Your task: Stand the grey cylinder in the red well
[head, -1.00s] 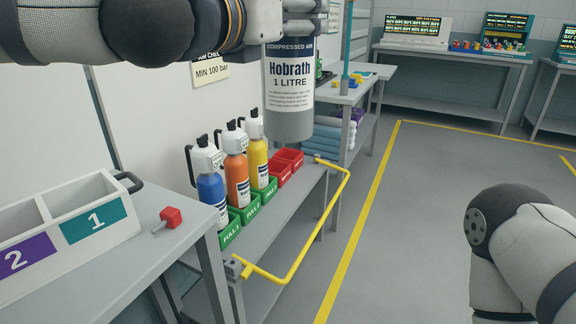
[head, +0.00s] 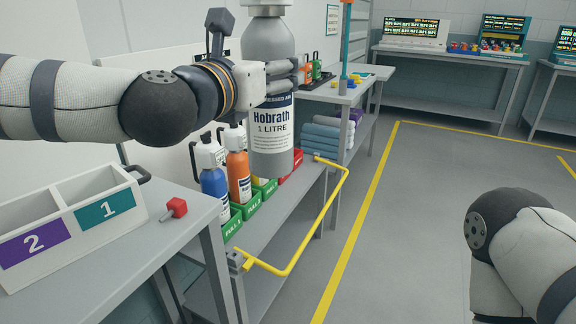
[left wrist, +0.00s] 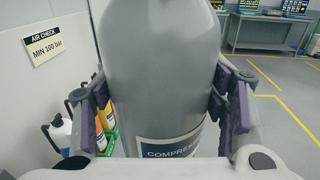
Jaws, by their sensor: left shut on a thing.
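The grey cylinder (head: 270,150), labelled Hobrath 1 LITRE, hangs upright from my left gripper (head: 285,78), which is shut around its upper body. In the left wrist view the cylinder (left wrist: 160,75) stands between the two finger pads. The red wells (head: 297,160) are on the low bench, partly hidden behind the cylinder's lower end. The cylinder's base overlaps them in the head view; I cannot tell how far above or in front of them it is. My right gripper is out of the picture.
A blue bottle (head: 214,187) and an orange bottle (head: 238,175) stand in green wells (head: 232,226) left of the cylinder; a yellow one is mostly hidden. A yellow rail (head: 318,225) runs along the bench front. A white divided box (head: 120,232) and red knob (head: 175,208) are at left.

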